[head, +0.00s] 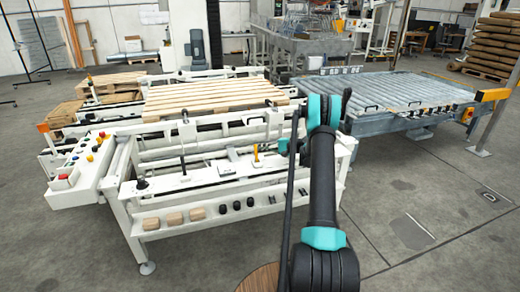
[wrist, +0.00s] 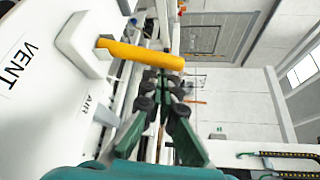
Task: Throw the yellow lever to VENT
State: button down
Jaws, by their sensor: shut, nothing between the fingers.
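The yellow lever (wrist: 140,53) sticks out from a white block (wrist: 84,42) on a white panel in the wrist view. A VENT label (wrist: 20,66) is on the panel to the left of the block, and an AIR label (wrist: 89,104) is below it. In the head view the lever (head: 256,153) stands on the machine's front deck. My gripper (wrist: 162,82) is shut and empty, with its tips close to the lever's free end. I cannot tell whether they touch. In the head view my gripper (head: 283,146) is just right of the lever, partly hidden by my arm.
A pallet (head: 215,95) lies on the white machine behind the lever. A button console (head: 85,165) is at left, and wooden blocks (head: 174,219) and black knobs (head: 236,205) sit on the front shelf. A roller conveyor (head: 380,90) is at right.

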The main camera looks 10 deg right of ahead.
jog(key=shift+s+d+r+n+t+y, duration=0.1)
jog(key=shift+s+n+t+y, duration=0.2)
jog(key=shift+n, duration=0.25)
jog(key=shift+s+r+n+t+y, duration=0.1)
jog(key=shift+s+n+y, duration=0.1)
jog(key=shift+s+n, duration=0.3)
jog(key=n+y, duration=0.1)
jog(key=s+n, duration=0.1)
jog(key=n, duration=0.1)
jog(key=shift+s+d+r+y, duration=0.1)
jog(key=shift+s+y, duration=0.2)
jog(key=shift+y, duration=0.1)
jog(key=shift+s, duration=0.4)
jog(key=shift+s+d, duration=0.1)
jog(key=shift+s, duration=0.4)
jog(key=shift+d+f, duration=0.1)
jog(key=shift+f, duration=0.1)
